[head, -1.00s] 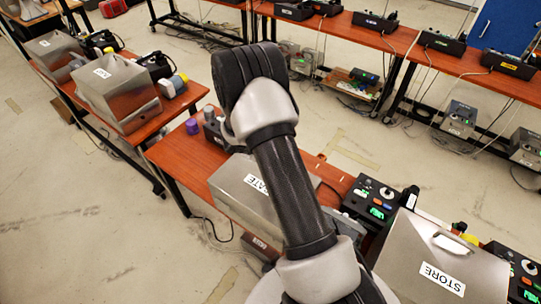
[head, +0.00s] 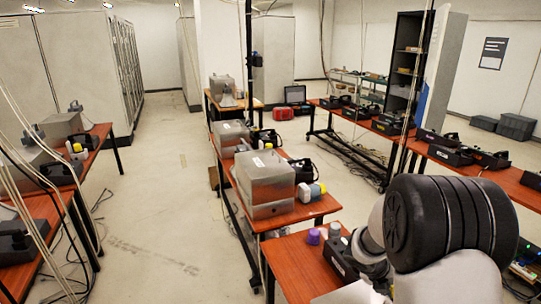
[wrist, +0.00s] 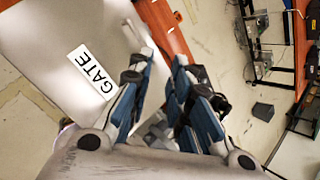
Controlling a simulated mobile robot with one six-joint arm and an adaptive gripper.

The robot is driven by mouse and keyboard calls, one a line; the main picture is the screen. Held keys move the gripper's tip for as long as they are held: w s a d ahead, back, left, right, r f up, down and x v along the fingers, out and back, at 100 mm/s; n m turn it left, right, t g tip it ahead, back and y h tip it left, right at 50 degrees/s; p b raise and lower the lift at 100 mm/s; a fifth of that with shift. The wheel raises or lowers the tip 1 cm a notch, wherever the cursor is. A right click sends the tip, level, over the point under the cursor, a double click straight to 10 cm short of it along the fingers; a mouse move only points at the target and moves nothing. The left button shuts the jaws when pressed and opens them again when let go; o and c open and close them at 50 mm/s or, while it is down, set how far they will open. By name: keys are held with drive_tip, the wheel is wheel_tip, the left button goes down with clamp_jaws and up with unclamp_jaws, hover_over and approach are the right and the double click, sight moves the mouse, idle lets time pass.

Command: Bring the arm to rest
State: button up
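My gripper (wrist: 160,72) shows in the wrist view with its two blue-padded fingers apart and a gap between them. I see no object clearly held between the fingertips. A pale metal box with a GATE label (wrist: 92,72) lies beyond the left finger in the wrist view. I cannot tell whether the finger touches it. In the head view my arm's black and grey joint fills the lower right, and my gripper is out of that picture.
In the head view a red-brown table (head: 290,262) stands beside my arm, with a purple-capped item (head: 313,237) and a black phone unit (head: 340,256). A metal box (head: 264,184) stands on the table behind. Open floor (head: 165,225) lies to the left.

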drive_tip(key=s+a+r+m+y+b, duration=0.2)
drive_tip(key=s+a+r+m+b, duration=0.55)
drive_tip(key=s+m, duration=0.7)
drive_tip(key=s+a+m+t+y+b, duration=0.2)
drive_tip(key=s+a+m+y+b, duration=0.2)
drive_tip(key=s+a+m, duration=0.9)
drive_tip(key=m, duration=0.4)
drive_tip(key=shift+s+a+y, duration=0.3)
drive_tip(key=shift+s+y, duration=0.05)
drive_tip(key=shift+y, duration=0.05)
drive_tip(key=shift+d, duration=0.1)
